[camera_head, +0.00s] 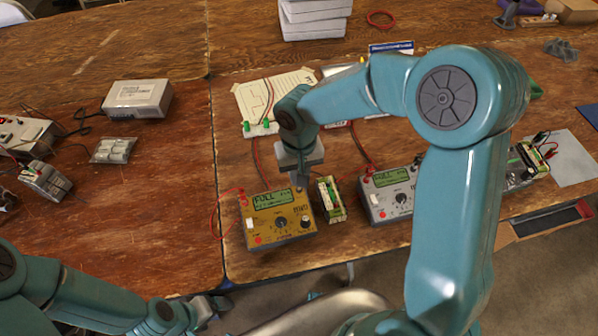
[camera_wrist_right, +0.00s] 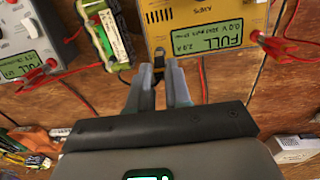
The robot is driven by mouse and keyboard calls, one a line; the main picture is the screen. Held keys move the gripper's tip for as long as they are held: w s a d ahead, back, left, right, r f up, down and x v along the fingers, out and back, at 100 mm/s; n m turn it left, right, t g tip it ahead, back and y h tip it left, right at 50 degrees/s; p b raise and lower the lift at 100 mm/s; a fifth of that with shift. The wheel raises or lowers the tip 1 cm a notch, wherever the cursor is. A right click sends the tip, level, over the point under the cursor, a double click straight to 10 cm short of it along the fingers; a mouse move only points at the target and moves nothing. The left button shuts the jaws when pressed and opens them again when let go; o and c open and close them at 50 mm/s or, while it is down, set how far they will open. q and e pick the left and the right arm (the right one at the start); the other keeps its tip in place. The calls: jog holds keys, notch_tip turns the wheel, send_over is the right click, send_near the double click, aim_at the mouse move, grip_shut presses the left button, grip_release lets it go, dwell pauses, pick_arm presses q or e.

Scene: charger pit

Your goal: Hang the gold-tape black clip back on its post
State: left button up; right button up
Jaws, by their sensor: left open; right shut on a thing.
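The gold charger (camera_head: 278,217) reads FULL and also shows at the top of the right wrist view (camera_wrist_right: 205,22). My right gripper (camera_wrist_right: 160,88) is shut on the small black clip (camera_wrist_right: 159,62), with a gold-coloured band on it, at the charger's edge. In the head view the right gripper (camera_head: 300,180) is at the charger's back right corner, and the clip is hard to make out. I cannot tell whether the clip touches its post, which is not clearly visible. A red clip (camera_wrist_right: 257,37) is at the charger's other back corner. My left gripper (camera_head: 212,307) is open, low in front of the table.
A green-and-white battery pack (camera_head: 329,199) stands close beside the gold charger. A grey charger (camera_head: 390,195) is to its right. Red leads (camera_wrist_right: 203,80) lie on the wood near my right fingers.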

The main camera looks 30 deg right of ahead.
dwell(0.4)
jog(key=o, duration=0.9)
jog(key=shift+o, duration=0.9)
jog(key=shift+r, duration=0.1)
jog(key=shift+r+p, duration=2.5)
jog(key=shift+r, duration=1.15)
